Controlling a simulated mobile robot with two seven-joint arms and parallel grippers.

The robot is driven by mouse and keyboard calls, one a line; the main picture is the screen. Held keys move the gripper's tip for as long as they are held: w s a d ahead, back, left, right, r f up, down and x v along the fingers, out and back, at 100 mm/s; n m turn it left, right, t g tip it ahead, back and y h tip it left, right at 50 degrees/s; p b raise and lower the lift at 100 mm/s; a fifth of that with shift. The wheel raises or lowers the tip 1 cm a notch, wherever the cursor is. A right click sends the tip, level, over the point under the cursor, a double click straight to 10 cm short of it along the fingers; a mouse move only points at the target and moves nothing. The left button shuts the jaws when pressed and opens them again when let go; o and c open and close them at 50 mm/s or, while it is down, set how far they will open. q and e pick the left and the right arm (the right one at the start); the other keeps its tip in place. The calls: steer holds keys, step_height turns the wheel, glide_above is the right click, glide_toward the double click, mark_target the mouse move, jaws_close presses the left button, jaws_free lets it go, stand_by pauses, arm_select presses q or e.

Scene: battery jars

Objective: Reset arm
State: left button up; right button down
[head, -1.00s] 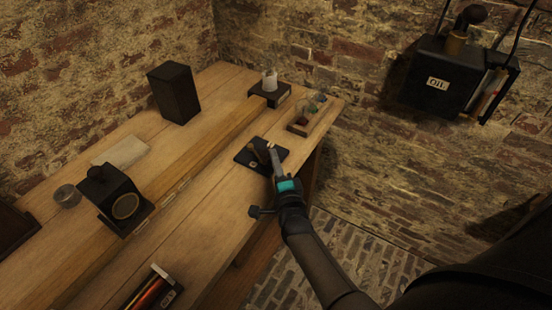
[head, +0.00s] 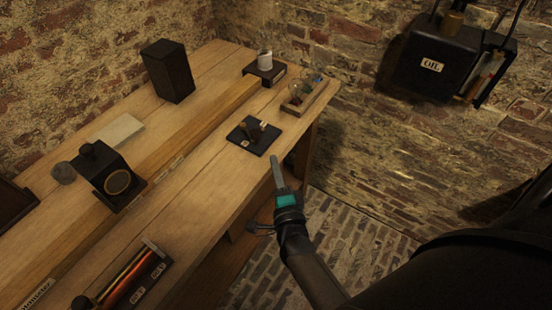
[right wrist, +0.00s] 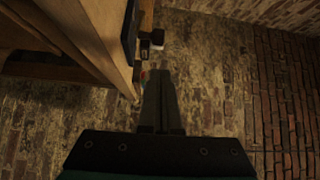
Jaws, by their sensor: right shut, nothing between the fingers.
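My right gripper (head: 276,162) is just off the table's front edge in the head view, apart from everything and empty. Its fingers are closed together; they also show in the right wrist view (right wrist: 161,95), pointing past the table's side. A small black base (head: 254,136) with upright metal pieces lies on the table just beyond the fingertips. My left gripper is not in view.
The wooden table (head: 195,175) holds a dark box (head: 168,71), a black device with a round face (head: 113,178), a copper coil (head: 128,278) and a small tray with glass items (head: 304,97). Brick floor (head: 335,235) lies right of the table.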

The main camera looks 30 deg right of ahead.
stand_by(0.5)
steer(key=s+a+f+n+g+y, duration=0.1)
steer(key=s+a+n+g+y, duration=0.45)
steer(key=n, duration=0.85)
steer(key=s+d+r+n+g, duration=0.25)
steer(key=s+n+g, duration=0.6)
steer(key=s, duration=0.55)
step_height(320, 180, down, 22)
steer(key=s+f+g, duration=0.1)
steer(key=s, duration=0.1)
steer(key=s+d+f+g, duration=0.1)
steer(key=s+d+f, duration=0.1)
steer(key=s+f, duration=1.1)
steer(key=s, duration=0.2)
steer(key=shift+s+g+h, duration=0.3)
steer(key=shift+s+h, duration=0.05)
